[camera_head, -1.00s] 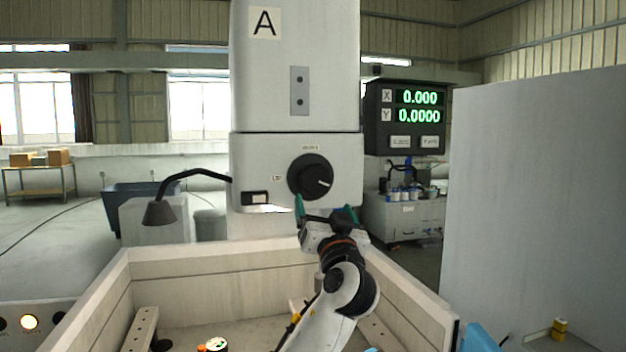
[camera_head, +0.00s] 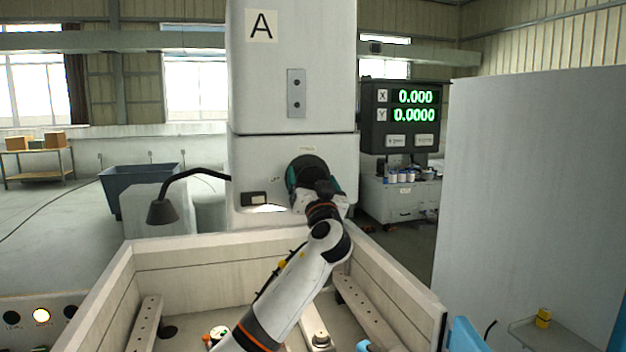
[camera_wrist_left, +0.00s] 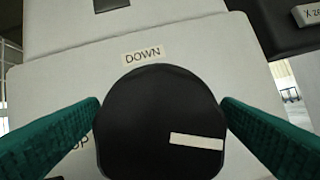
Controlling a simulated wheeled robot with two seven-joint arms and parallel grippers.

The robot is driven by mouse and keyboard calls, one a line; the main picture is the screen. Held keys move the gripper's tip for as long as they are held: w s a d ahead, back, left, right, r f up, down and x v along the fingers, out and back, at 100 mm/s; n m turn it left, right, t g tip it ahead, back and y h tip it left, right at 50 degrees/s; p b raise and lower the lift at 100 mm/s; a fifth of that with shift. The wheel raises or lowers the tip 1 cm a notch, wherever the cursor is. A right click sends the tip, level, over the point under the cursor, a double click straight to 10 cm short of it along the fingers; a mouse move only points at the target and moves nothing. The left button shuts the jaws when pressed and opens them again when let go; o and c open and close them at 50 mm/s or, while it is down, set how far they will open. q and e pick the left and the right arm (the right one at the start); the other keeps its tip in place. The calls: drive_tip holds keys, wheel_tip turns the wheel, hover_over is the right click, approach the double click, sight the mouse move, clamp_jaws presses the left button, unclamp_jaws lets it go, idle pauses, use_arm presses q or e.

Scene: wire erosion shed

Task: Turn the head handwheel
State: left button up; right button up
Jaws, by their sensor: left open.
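The head handwheel (camera_head: 306,168) is a black round knob on the front of the pale machine head (camera_head: 292,100). In the left wrist view the handwheel (camera_wrist_left: 150,125) fills the lower middle, with a white index bar at its lower right and a DOWN label above it. My left gripper (camera_head: 316,184) is at the handwheel, its wrist hiding the lower right of the knob. In the left wrist view its green fingers (camera_wrist_left: 162,125) are open, one on each side of the wheel. Whether they touch its rim I cannot tell. My right gripper is not in view.
A bent black lamp (camera_head: 163,210) sticks out left of the head. A readout box (camera_head: 408,116) hangs to its right. The walled tank (camera_head: 200,256) lies below the head. A grey panel (camera_head: 535,190) stands at the right.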

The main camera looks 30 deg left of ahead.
use_arm(q)
drive_tip(key=c, duration=1)
